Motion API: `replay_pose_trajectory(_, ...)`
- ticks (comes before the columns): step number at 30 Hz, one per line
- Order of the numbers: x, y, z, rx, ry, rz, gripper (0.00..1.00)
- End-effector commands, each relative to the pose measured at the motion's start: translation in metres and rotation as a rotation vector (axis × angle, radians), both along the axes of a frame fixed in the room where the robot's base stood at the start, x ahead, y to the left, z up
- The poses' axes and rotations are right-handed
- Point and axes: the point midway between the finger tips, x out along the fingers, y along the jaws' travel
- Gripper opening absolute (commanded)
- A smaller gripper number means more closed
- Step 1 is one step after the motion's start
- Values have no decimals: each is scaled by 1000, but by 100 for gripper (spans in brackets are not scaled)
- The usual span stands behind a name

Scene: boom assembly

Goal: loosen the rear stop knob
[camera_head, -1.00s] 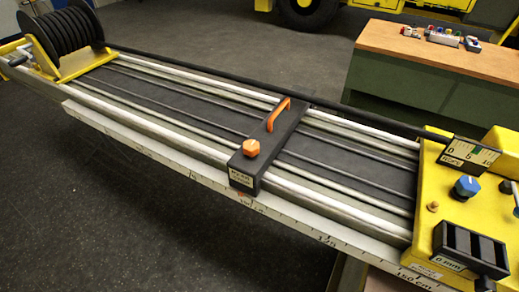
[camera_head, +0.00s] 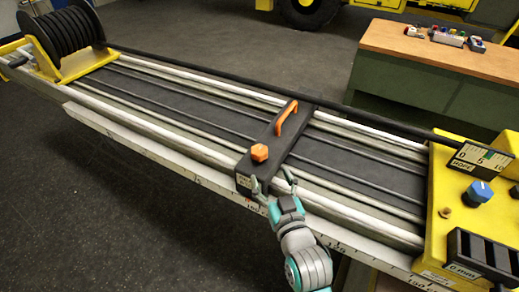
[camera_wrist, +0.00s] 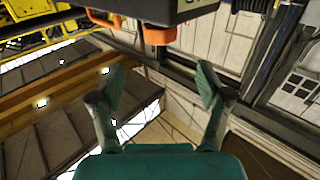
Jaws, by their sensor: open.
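The stop is a black block (camera_head: 285,140) lying across the rails, with an orange knob (camera_head: 260,152) at its near end and an orange handle (camera_head: 287,117) farther back. My gripper (camera_head: 273,180) is at the block's near end, just below and right of the knob in the head view. Its fingers are spread apart and empty, and it does not hold the knob. In the wrist view my open gripper (camera_wrist: 160,88) has nothing between its fingertips. A dark block (camera_wrist: 150,8) with orange parts (camera_wrist: 158,35) shows above them; I cannot tell which orange part is the knob.
Pale rails (camera_head: 190,140) run to a black cable reel (camera_head: 62,38) at far left. A yellow housing (camera_head: 455,205) with a blue knob (camera_head: 480,192) and a gauge is at right. A ruler strip (camera_head: 150,150) lies along the near edge. A bench (camera_head: 430,58) stands behind.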

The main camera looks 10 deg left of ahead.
Motion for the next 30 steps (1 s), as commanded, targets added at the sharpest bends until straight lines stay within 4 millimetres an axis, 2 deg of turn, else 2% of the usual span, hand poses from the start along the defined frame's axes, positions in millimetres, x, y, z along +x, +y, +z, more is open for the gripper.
replay_pose_trajectory(5,15,8,1,1,-2,2,77)
replay_pose_trajectory(18,79,38,1,1,-2,1,77)
replay_pose_trajectory(24,94,44,1,1,-2,1,77)
replay_pose_trajectory(30,97,46,1,0,-1,1,77)
